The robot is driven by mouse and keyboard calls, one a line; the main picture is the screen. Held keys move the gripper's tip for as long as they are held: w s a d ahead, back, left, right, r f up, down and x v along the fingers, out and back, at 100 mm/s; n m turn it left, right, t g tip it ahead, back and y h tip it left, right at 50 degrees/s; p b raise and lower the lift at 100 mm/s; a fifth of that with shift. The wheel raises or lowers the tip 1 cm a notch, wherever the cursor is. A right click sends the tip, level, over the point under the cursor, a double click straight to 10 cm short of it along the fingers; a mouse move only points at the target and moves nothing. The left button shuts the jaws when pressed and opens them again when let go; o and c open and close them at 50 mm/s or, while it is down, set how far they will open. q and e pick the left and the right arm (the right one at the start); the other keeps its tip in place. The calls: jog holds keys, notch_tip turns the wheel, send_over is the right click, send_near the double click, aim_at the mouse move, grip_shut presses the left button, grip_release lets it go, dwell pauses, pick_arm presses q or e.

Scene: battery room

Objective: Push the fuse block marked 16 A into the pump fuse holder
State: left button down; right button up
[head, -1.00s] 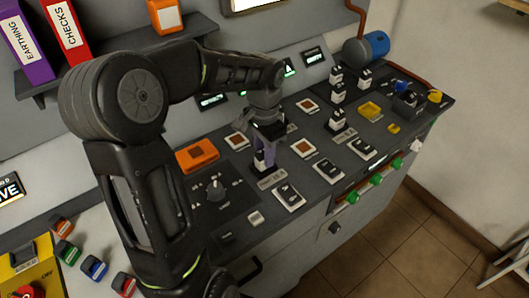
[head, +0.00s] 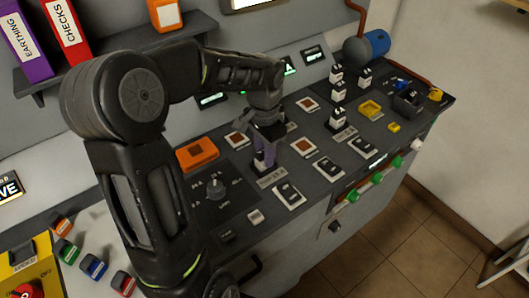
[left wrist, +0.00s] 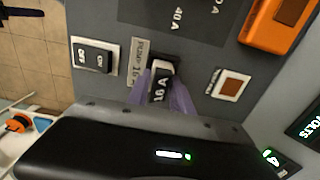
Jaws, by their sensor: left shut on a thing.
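The fuse block marked 16 A (left wrist: 159,84) is black and white and stands between the purple fingers of my left gripper (left wrist: 166,94). In the head view the left gripper (head: 267,147) points down at the panel, shut on the fuse block (head: 260,164). The pump label (left wrist: 138,62), reading PUMP 16 A, lies right beside the block. The pump fuse holder is mostly hidden under the block and fingers. I cannot tell how deep the block sits in it.
A rotary knob (head: 215,188) and an orange box (head: 197,154) are left of the gripper. A rocker switch (head: 288,194) is close in front. Other fuse blocks (head: 337,92) stand further right.

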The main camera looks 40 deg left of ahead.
pick_arm(q)
jog(key=shift+f, duration=0.25)
jog(key=c, duration=1.4)
grip_release()
jog(key=shift+r, duration=0.15)
notch_tip(320, 180, up, 4)
jog(key=p, duration=0.2)
jog(key=shift+f+p, duration=0.25)
jog(key=shift+p, duration=0.15)
jog(key=shift+r+p, duration=2.8)
jog(key=shift+r, duration=0.85)
jog(key=shift+f, duration=0.1)
